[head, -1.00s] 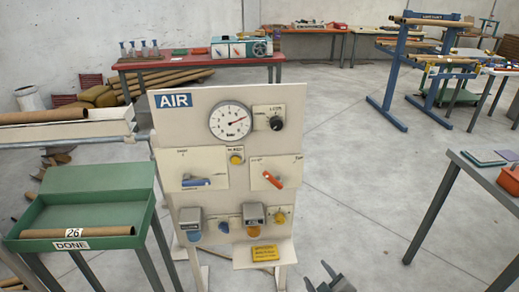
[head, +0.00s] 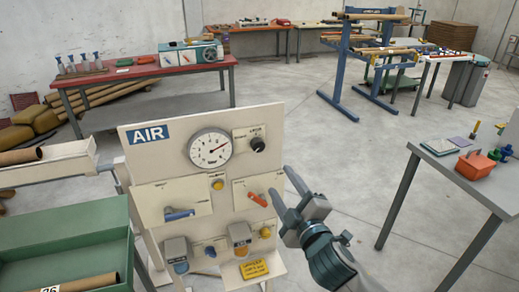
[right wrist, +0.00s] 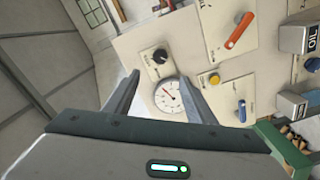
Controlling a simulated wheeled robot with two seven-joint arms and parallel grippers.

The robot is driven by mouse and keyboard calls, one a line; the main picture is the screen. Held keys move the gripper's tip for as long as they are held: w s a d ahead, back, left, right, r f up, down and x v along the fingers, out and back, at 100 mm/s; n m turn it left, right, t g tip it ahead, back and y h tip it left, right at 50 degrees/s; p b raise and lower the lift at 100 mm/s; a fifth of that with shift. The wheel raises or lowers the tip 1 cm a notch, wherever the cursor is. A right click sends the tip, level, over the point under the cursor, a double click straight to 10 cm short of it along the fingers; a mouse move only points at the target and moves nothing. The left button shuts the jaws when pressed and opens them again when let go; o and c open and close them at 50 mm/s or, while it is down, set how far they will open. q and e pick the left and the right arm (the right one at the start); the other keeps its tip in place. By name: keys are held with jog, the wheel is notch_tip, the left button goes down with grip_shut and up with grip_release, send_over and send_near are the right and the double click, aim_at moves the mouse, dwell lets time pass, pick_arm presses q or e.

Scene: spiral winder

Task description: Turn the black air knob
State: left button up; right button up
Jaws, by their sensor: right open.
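The black air knob (head: 257,144) is on a light plate at the upper right of the white AIR panel (head: 165,165), right of the round pressure gauge (head: 210,149). In the right wrist view the knob (right wrist: 160,57) shows ahead of the jaws, above the gauge (right wrist: 169,97). My right gripper (head: 289,189) is open and empty, in front of the panel's right edge, lower than the knob and apart from it. In the right wrist view its two fingers (right wrist: 160,92) frame the gauge. My left gripper is not in view.
An orange-red lever (head: 257,199), a blue lever (head: 180,214) and yellow buttons sit lower on the panel. A green tray (head: 65,240) stands at left. A grey table (head: 440,175) with a red bin (head: 475,165) stands at right. Open floor lies between panel and table.

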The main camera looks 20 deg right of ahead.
aim_at(259, 147)
jog(key=w+p, duration=0.1)
jog(key=w, duration=0.4)
jog(key=w+p, duration=0.2)
jog(key=w, duration=0.4)
jog(key=w+p, duration=0.1)
jog(key=w, duration=0.5)
jog(key=shift+w+a+p, duration=0.25)
jog(key=shift+a+p, duration=0.1)
jog(key=shift+p, duration=0.05)
jog(key=shift+c, duration=0.5)
jog(key=c, duration=0.9)
